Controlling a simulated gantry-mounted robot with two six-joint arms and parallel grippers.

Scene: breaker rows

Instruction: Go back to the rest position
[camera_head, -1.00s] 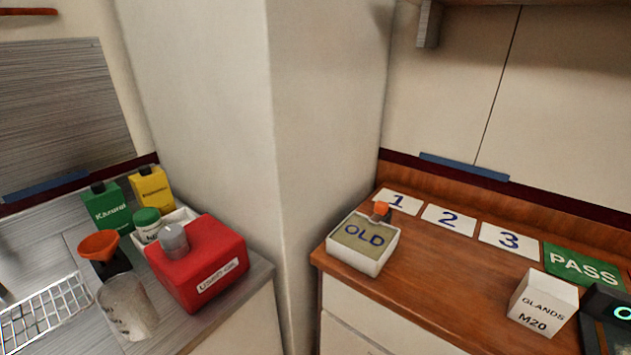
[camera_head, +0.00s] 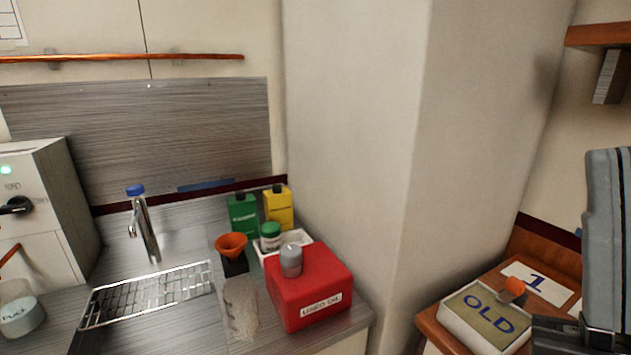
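A grey part of my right arm stands upright at the right edge of the head view. A dark part at its lower end, seemingly my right gripper (camera_head: 562,337), is at the bottom right, in front of the wooden counter. It is cut off by the frame, and its fingers cannot be made out. It overlaps the right corner of the white tray marked OLD (camera_head: 452,322) in the picture; I cannot tell whether they touch. An orange-topped part (camera_head: 515,287) is at that tray's back edge. My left gripper is out of view.
A red used-oil can (camera_head: 318,283), an orange funnel (camera_head: 231,243), a clear beaker (camera_head: 240,308), and green (camera_head: 242,217) and yellow bottles (camera_head: 279,208) crowd the left counter. A wire rack (camera_head: 150,295) and tap (camera_head: 146,228) are further left. A wall column (camera_head: 350,130) separates the counters.

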